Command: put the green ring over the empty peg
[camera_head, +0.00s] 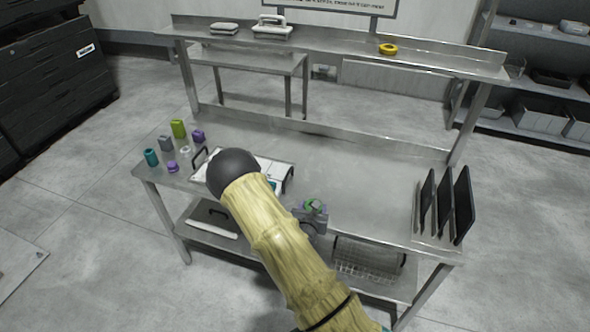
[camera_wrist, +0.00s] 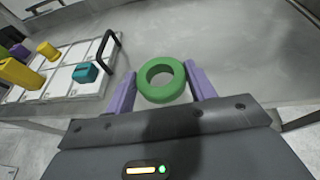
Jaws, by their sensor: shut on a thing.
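The green ring (camera_wrist: 160,97) sits between the two purple fingers of my gripper (camera_wrist: 161,76) in the wrist view. The fingers press on its left and right sides, and its hole faces the camera. In the head view my gripper (camera_head: 312,211) and the green ring (camera_head: 316,204) are over the front part of the steel table, right of the white tray (camera_head: 268,163). In the wrist view the tray (camera_wrist: 62,80) is to the left, apart from the ring. It carries yellow pieces (camera_wrist: 18,74) and a teal piece (camera_wrist: 86,72). I cannot make out the empty peg; my arm covers part of the tray.
The tray has a black handle (camera_wrist: 108,45). Small coloured blocks, including a green block (camera_head: 178,129), stand at the table's left end. A rack of dark plates (camera_head: 462,205) stands at the right end. A yellow ring (camera_head: 388,49) lies on the upper shelf. The table's middle is clear.

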